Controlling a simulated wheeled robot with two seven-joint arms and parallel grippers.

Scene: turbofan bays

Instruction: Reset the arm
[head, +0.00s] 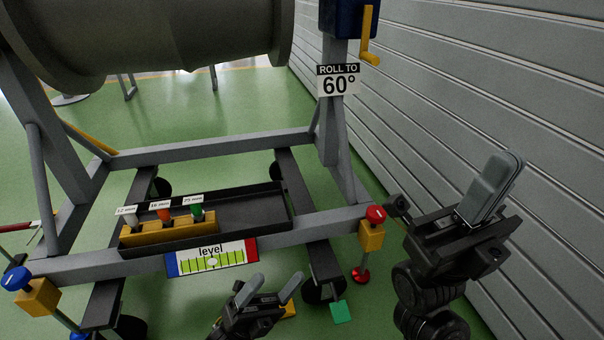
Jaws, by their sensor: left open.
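My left gripper (268,287) is low in the middle of the head view, in front of the grey stand. Its two grey fingers point up and stand apart, with nothing between them. My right gripper (496,184) is raised at the right, beside the ribbed grey wall. Its grey fingers lie close together and tilt up to the right, with nothing visible held. Neither gripper touches the stand as far as I can see.
The stand (210,150) carries a large grey cylinder (150,35). A black tray (255,212) on it holds a yellow block (165,232) with several coloured-handled tools. A red-knobbed yellow jack (371,235) stands between my grippers. The ribbed wall (450,100) is close on the right.

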